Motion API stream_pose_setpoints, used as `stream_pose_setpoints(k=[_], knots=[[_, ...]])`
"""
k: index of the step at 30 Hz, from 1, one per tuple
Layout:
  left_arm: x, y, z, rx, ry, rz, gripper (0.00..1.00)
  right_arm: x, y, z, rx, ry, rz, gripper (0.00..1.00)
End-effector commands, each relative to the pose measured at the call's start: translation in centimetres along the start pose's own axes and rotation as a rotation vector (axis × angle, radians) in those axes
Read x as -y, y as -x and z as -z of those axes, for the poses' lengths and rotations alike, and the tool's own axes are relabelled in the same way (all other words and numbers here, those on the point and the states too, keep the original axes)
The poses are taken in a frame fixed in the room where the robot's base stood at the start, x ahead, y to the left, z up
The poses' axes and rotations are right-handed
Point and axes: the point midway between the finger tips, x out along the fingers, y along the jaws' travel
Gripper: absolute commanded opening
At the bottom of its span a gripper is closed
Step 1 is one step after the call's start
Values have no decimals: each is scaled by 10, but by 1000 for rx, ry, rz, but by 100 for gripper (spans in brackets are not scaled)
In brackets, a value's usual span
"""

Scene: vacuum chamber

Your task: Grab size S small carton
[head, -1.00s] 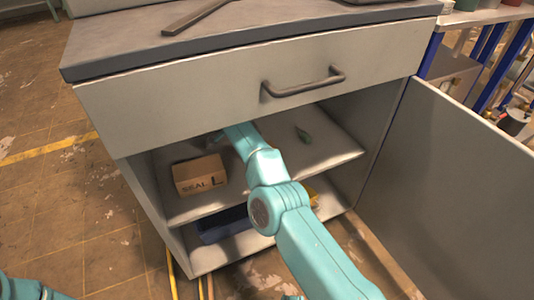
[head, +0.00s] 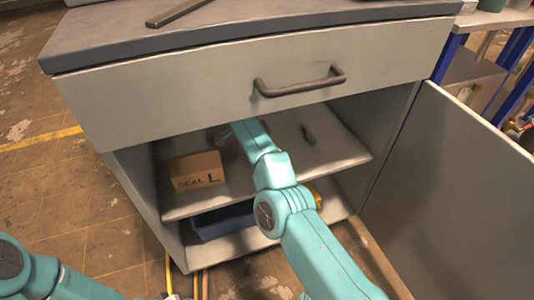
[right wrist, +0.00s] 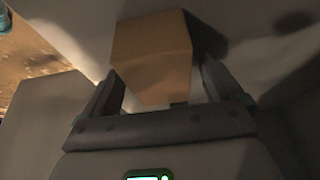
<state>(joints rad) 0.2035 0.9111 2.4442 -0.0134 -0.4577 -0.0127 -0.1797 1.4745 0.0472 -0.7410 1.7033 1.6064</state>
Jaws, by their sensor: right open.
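A plain brown small carton (right wrist: 152,55) sits between the fingers of my right gripper (right wrist: 158,90) in the right wrist view. The fingers are open, one on each side of it, and I see no firm grip. No size letter shows on its visible faces. In the head view my right arm reaches into the open cabinet, and its gripper end is hidden under the drawer front. A larger carton marked "SEAL L" (head: 197,171) stands on the upper shelf (head: 330,158), left of my arm. My left arm shows at the lower left, its gripper out of view.
A closed drawer with a handle (head: 300,83) overhangs the shelf opening. The open door (head: 450,190) stands on the right. A dark blue bin (head: 222,222) sits below.

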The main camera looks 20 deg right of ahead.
Motion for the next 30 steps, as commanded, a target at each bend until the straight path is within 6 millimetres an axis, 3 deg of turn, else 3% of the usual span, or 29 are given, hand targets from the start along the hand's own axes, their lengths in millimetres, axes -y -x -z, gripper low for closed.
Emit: stream_pose_setpoints(k=[5, 9, 11, 30], knots=[[0, 0, 0, -1, 0, 0, 34, 0, 0, -1, 0, 0, 0, 94], [0, 0, 0, -1, 0, 0, 34, 0, 0, -1, 0, 0, 0, 51], [0, 0, 0, -1, 0, 0, 34, 0, 0, -1, 0, 0, 0, 35], [-2, 5, -2, 8, 2, 0, 34, 1, 3, 10, 0, 1, 2, 35]])
